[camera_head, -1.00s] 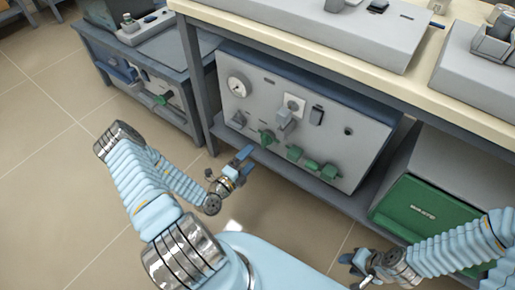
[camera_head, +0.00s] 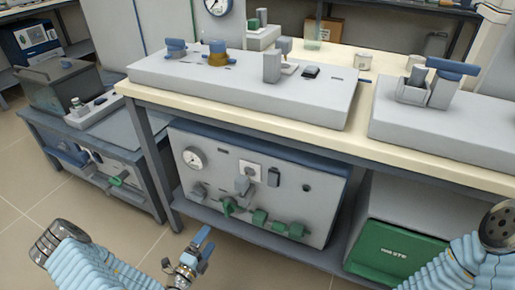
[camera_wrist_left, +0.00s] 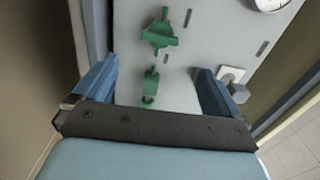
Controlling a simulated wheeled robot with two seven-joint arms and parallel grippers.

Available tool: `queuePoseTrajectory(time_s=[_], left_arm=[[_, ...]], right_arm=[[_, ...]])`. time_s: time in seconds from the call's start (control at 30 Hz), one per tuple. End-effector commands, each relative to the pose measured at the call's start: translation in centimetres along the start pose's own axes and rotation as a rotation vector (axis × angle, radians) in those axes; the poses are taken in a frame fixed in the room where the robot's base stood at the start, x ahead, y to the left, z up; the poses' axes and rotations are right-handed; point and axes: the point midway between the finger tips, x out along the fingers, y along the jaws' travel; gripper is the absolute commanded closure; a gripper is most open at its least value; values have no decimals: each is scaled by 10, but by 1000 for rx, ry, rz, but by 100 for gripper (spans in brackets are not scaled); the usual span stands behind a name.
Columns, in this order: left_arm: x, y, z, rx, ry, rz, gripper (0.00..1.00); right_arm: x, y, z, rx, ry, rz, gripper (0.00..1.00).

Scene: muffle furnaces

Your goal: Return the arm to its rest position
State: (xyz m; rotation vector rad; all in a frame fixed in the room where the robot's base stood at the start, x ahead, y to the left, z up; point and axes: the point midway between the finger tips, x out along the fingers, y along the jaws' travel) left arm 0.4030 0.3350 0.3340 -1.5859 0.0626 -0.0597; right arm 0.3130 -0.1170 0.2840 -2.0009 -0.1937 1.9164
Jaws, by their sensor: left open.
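My left arm (camera_head: 75,265) comes in from the lower left, pale blue and ribbed with metal joints. Its gripper (camera_head: 202,245) has blue fingers and hangs low, in front of the grey panel under the bench. In the left wrist view the gripper (camera_wrist_left: 155,88) is open, its two blue fingers apart with nothing held between them. The grey panel (camera_wrist_left: 195,45) with green valves fills the background there. My right arm (camera_head: 455,268) shows at the lower right edge; its gripper is out of the picture.
The grey panel (camera_head: 275,207) with a gauge and green valves sits on the lower shelf. The bench top (camera_head: 365,130) above carries grey units with knobs.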

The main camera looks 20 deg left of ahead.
Motion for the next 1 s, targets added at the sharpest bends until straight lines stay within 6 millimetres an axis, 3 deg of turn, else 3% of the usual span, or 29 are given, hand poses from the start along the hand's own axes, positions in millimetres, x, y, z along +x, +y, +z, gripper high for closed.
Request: queuePoseTrajectory(time_s=[0.07, 0.17, 0.27, 0.33, 0.43, 0.5, 0.53, 0.6, 0.63, 0.73, 0.77, 0.8, 0.9, 1.0], left_arm=[[0, 0, -1, 2, 5, 0, 2], [4, -3, -19, 28, 81, -2, 2], [8, -10, -68, 112, 293, -14, 2], [2, -15, -121, 221, 529, -40, 2], [-35, -15, -200, 468, 954, -128, 2], [-80, -6, -241, 713, 1291, -250, 2], [-102, 1, -252, 846, 1448, -329, 2], [-144, 23, -256, 1178, 1767, -555, 2], [-153, 33, -251, 1328, 1878, -671, 2], [-154, 58, -226, 1813, 2110, -1105, 2], [-146, 62, -220, -1944, -2132, 1237, 2], [-133, 64, -215, -1883, -1905, 1259, 2], [-101, 61, -215, -1759, -1478, 1285, 2], [-80, 55, -220, -1688, -1241, 1289, 2]], right_arm=[[0, 0, 0, 0, 0, 0, 58], [0, 0, 0, 0, 0, 0, 58], [0, 0, 0, 0, 0, 0, 58], [0, 0, 0, 0, 0, 0, 58], [0, 0, 0, 0, 0, 0, 58], [-1, 0, 0, 0, 0, 0, 58], [-1, 0, 0, 0, 0, 0, 58], [-1, -1, 0, 0, 0, 0, 58], [-1, -1, 0, 0, -1, 0, 58], [-1, -1, 0, -1, -1, -1, 58], [-1, -1, 0, -1, -1, -1, 58], [-1, -1, 0, -1, -1, -1, 58], [-1, -1, 0, -1, -1, -1, 58], [-1, -1, 0, -1, -1, -1, 58]])
